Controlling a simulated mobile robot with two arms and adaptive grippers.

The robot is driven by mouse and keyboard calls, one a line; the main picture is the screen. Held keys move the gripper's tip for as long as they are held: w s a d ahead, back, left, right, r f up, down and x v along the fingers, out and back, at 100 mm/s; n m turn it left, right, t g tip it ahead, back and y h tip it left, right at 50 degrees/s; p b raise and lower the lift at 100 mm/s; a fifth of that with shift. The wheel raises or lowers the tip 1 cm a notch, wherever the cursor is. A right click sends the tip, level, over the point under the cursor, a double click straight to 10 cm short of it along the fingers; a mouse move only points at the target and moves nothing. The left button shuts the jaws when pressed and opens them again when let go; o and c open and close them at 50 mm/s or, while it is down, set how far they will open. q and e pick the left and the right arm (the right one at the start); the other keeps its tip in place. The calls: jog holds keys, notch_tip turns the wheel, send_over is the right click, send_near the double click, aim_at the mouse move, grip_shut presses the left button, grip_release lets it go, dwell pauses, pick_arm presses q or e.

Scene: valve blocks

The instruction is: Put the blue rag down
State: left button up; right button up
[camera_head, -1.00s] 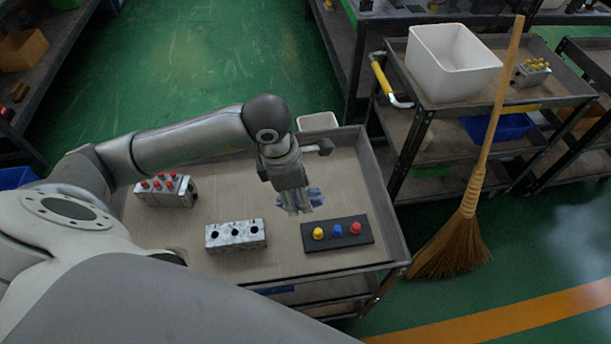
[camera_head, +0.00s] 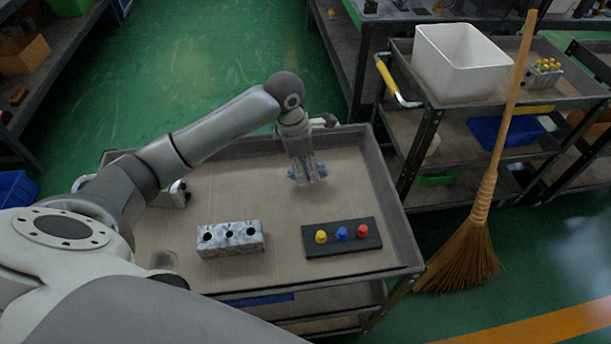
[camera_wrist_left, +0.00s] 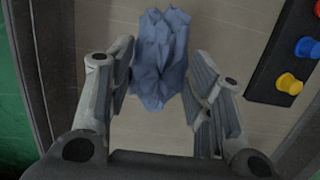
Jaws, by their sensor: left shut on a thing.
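The crumpled blue rag (camera_head: 296,175) is between the fingers of my left gripper (camera_head: 308,177), over the back right part of the cart top. In the left wrist view the rag (camera_wrist_left: 162,55) shows between the two fingers, sticking out beyond their tips. My left gripper is shut on it. I cannot tell whether the rag touches the cart top (camera_head: 230,185). My right gripper is not in view.
A grey valve block (camera_head: 230,239) with dark holes and a black plate (camera_head: 343,238) with yellow, blue and red knobs stand at the front. Another block (camera_head: 178,195) is mostly behind my arm. The cart has raised rims. A broom (camera_head: 480,200) leans at the right.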

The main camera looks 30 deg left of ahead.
aim_at(306, 173)
pick_arm(q)
notch_tip(306, 173, down, 4)
jog(key=shift+w+r+b, duration=0.15)
jog(key=shift+r+b, duration=0.05)
jog(key=shift+b, duration=0.6)
jog(key=shift+r, duration=0.1)
jog(key=shift+f, duration=0.2)
jog(key=o, duration=1)
jog(key=shift+o, duration=0.2)
jog(key=shift+r, duration=0.15)
